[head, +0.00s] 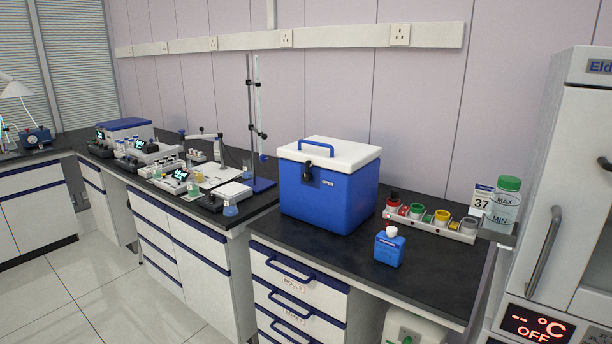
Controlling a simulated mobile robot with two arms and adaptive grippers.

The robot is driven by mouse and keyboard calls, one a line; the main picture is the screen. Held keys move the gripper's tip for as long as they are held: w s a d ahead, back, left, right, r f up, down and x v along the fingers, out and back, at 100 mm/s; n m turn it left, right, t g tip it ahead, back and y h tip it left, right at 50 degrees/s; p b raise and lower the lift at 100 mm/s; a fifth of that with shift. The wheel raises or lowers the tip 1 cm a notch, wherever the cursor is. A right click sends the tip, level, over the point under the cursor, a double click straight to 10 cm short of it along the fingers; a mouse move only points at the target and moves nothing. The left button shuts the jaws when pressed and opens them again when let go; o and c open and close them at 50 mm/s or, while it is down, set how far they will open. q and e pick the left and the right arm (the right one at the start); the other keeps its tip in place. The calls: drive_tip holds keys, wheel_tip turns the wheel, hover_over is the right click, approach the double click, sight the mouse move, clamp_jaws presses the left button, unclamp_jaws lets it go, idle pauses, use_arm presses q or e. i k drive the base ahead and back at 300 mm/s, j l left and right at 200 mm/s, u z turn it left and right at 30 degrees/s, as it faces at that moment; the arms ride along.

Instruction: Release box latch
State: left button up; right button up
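A blue cool box (328,197) with a white lid (329,155) stands on the black bench top. The lid is down and a blue handle (317,146) lies across its top. A black latch (307,172) is on the box's front face, just under the lid edge. It is too small to tell for certain whether the latch is fastened. Neither of my grippers shows in the head view.
A small blue bottle (389,246) with a white cap stands right of the box. Behind it are a rack with coloured caps (432,222) and a green-lidded jar (504,205). A cabinet (563,200) bounds the right. Bench space before the box is clear.

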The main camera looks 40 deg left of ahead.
sight(307, 177)
drive_tip(key=i+j, duration=0.1)
drive_tip(key=j, duration=1.05)
drive_tip(key=i+j, duration=0.1)
drive_tip(key=j, duration=1.05)
drive_tip(key=i+j, duration=0.1)
drive_tip(key=j, duration=1.05)
drive_tip(key=i+j, duration=0.1)
drive_tip(key=j, duration=1.05)
drive_tip(key=i+z, duration=0.05)
